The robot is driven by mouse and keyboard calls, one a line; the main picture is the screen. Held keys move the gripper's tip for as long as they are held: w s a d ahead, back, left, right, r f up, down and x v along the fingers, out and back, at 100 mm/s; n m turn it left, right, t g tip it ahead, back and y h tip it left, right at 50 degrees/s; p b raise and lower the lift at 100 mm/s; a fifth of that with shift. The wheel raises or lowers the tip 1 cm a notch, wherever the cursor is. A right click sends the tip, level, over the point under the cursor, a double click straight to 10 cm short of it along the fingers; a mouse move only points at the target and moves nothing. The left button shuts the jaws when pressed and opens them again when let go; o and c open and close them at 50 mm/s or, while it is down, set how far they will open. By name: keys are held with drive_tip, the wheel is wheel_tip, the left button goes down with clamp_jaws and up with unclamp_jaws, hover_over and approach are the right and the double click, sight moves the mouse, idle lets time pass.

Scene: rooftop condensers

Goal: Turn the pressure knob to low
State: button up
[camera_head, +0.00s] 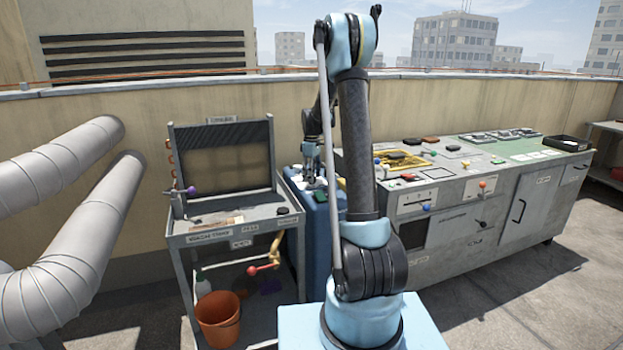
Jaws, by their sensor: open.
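My gripper (314,178) is small in the view, low over the blue cabinet (321,222) between the cart and the long bench. It is open, and nothing shows between its fingers. I cannot tell which part is the pressure knob, as the labels are too small to read. Several coloured knobs show: a purple one (191,190) on the cart's left side, a red-orange one (482,185) and a blue one (426,207) on the bench front. My arm hides part of the cabinet and the bench's left end.
The grey cart (242,235) has an upright framed panel (226,165) and an orange bucket (218,318) below. The grey bench (500,195) carries small parts and a black tray (567,143). Large pipes (80,245) stand at left. Floor at front right (560,300) is clear.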

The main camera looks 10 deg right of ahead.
wheel_tip(320, 180, up, 11)
drive_tip(key=shift+r, duration=0.15)
idle(0.5)
drive_tip(key=s+d+r+m+t, duration=0.1)
drive_tip(key=s+r+m, duration=0.15)
drive_tip(key=s, duration=1.05)
drive_tip(key=s+d+r+m, duration=0.1)
drive_tip(key=s+r+m, duration=0.15)
drive_tip(key=s, duration=1.15)
drive_tip(key=s+f+m, duration=0.3)
drive_tip(key=s+f, duration=0.4)
drive_tip(key=s, duration=0.4)
drive_tip(key=s+d+f+m+t, duration=0.1)
drive_tip(key=s+f+m, duration=0.2)
drive_tip(key=s+f, duration=0.4)
drive_tip(key=s, duration=0.5)
drive_tip(key=shift+d+f+m, duration=0.15)
drive_tip(key=shift+f+m, duration=0.15)
drive_tip(key=shift+f, duration=0.05)
drive_tip(key=shift+w+f, duration=0.2)
drive_tip(key=shift+w, duration=0.25)
